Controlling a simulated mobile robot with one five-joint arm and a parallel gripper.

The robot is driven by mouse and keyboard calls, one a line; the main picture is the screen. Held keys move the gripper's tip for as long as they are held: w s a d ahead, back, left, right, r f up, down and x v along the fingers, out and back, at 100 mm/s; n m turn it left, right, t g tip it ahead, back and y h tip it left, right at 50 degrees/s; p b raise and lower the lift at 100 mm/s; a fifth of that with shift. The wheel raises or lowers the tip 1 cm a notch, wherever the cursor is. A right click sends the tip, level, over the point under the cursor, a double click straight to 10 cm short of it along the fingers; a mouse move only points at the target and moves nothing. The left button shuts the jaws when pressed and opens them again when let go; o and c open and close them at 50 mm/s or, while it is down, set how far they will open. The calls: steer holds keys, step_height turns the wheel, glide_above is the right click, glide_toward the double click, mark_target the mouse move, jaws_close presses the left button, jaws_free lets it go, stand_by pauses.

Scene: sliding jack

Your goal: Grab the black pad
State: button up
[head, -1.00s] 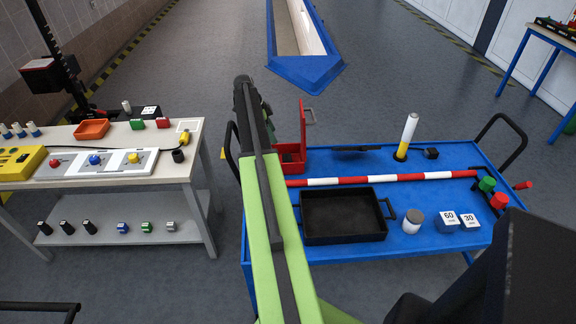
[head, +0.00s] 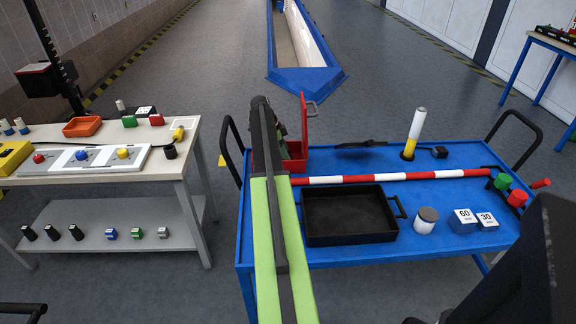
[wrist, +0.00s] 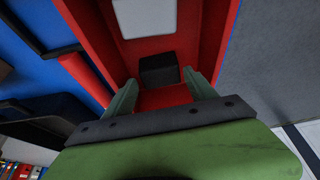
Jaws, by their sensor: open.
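A small black pad (wrist: 159,70) lies inside the open red box (wrist: 212,25), near its end wall, in the wrist view. My gripper (wrist: 159,82) is open. Its two green fingers stand apart, one to each side of the pad in the picture; I cannot tell how far above it they are. In the head view the red box (head: 298,166) stands at the left back of the blue cart, its lid upright. My arm hides part of the box, and the pad does not show there.
A pale workbench (head: 120,178) stands to the left, with a floor gap between.

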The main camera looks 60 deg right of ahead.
steer(key=b+x, duration=0.1)
steer(key=x, duration=0.2)
steer(key=shift+f+b, duration=0.15)
steer(key=shift+b, duration=0.2)
steer(key=c, duration=1.2)
steer(key=shift+r, duration=0.25)
step_height(320, 180, up, 10)
steer(key=p, duration=1)
steer(key=shift+p, duration=0.3)
